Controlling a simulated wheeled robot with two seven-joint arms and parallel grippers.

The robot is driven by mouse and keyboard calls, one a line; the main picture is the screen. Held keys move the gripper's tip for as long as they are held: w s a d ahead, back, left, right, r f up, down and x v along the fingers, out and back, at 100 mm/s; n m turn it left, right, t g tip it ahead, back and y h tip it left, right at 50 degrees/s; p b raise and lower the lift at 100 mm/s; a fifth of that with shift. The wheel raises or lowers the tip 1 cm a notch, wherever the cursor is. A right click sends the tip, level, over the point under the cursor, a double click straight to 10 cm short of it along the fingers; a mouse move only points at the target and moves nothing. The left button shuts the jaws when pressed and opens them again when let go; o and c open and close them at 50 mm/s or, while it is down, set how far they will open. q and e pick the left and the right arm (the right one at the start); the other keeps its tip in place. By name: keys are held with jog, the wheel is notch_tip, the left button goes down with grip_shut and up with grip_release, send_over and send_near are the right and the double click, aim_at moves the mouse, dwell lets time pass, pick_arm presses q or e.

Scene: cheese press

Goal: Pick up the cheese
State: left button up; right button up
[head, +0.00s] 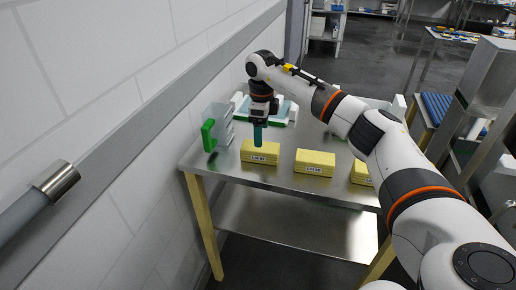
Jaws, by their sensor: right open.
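Yellow cheese blocks with white labels lie in a row on the metal table (240,175). The left block (261,155) is near the table's left end, the middle block (315,165) is to its right, and another block (361,173) is partly hidden behind my right arm. My right gripper (258,138) points down at the left block, its teal fingers at the block's top. It is open; whether the fingers touch the block cannot be told. My left gripper is not in view.
A clear container with a green handle (208,135) stands left of the left block. A teal and white object (281,112) lies behind my gripper. A white wall (90,90) runs along the left. Bare tabletop lies in front of the blocks.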

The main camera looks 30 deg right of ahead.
aim_at(260, 149)
notch_tip(260, 149, down, 2)
jog(key=shift+d+f, duration=0.1)
jog(key=shift+f, duration=0.1)
jog(key=f, duration=0.1)
jog(key=f+p, duration=0.1)
jog(key=shift+w+f, duration=0.3)
notch_tip(260, 149, down, 2)
jog(key=shift+f+p, duration=0.2)
jog(key=shift+p, duration=0.3)
jog(key=shift+f, duration=0.45)
jog(key=c, duration=0.9)
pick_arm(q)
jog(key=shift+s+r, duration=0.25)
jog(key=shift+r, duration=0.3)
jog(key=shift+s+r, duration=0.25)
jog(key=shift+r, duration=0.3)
pick_arm(e)
jog(key=shift+c, duration=1.3)
